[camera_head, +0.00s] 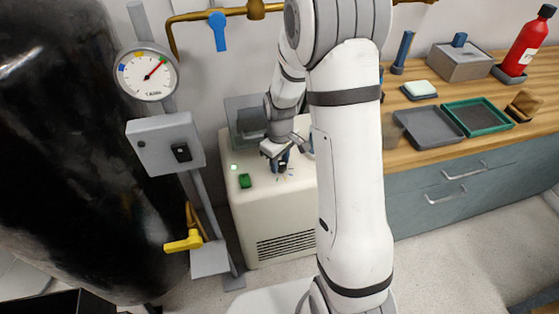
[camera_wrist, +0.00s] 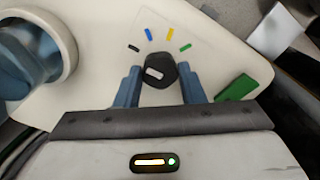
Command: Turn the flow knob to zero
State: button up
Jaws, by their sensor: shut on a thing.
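The flow knob (camera_wrist: 160,70) is small, round and black with a pale bar on its face. In the wrist view, the bar lies nearly sideways with a slight tilt. Black, blue, yellow and green marks fan out on the panel beyond the knob. My gripper (camera_wrist: 160,76) has one blue finger on each side of the knob and is shut on it. In the head view, my gripper (camera_head: 281,162) points down at the top of the cream machine (camera_head: 260,217), and the knob is mostly hidden there.
A green block (camera_head: 245,181) sits on the machine beside the knob; it also shows in the wrist view (camera_wrist: 237,88). A round gauge (camera_head: 147,73) and a grey switch box (camera_head: 165,143) stand at left. A wooden counter (camera_head: 460,143) with trays is at right.

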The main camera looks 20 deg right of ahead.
dwell(0.4)
jog(key=o, duration=1)
jog(key=shift+r+p, duration=0.6)
jog(key=shift+r, duration=3.3)
jog(key=shift+r, duration=0.1)
notch_tip(320, 180, up, 7)
jog(key=m+p, duration=0.1)
jog(key=p, duration=0.2)
send_over(280, 164)
jog(key=s, duration=0.3)
jog(key=s+r+m+t+p, duration=0.1)
jog(key=s+r+m+p, duration=0.1)
jog(key=s+r, duration=0.3)
jog(key=s+r+m+p, duration=0.2)
jog(key=s+r+p, duration=0.1)
jog(key=s+r, duration=0.3)
jog(key=s+r+m+t+p, duration=0.1)
jog(key=s+r+p, duration=0.1)
jog(key=s+r, duration=0.3)
jog(key=shift+s+r+m+t, duration=0.3)
jog(key=shift+s+r+m, duration=0.05)
jog(key=shift+r+m, duration=0.1)
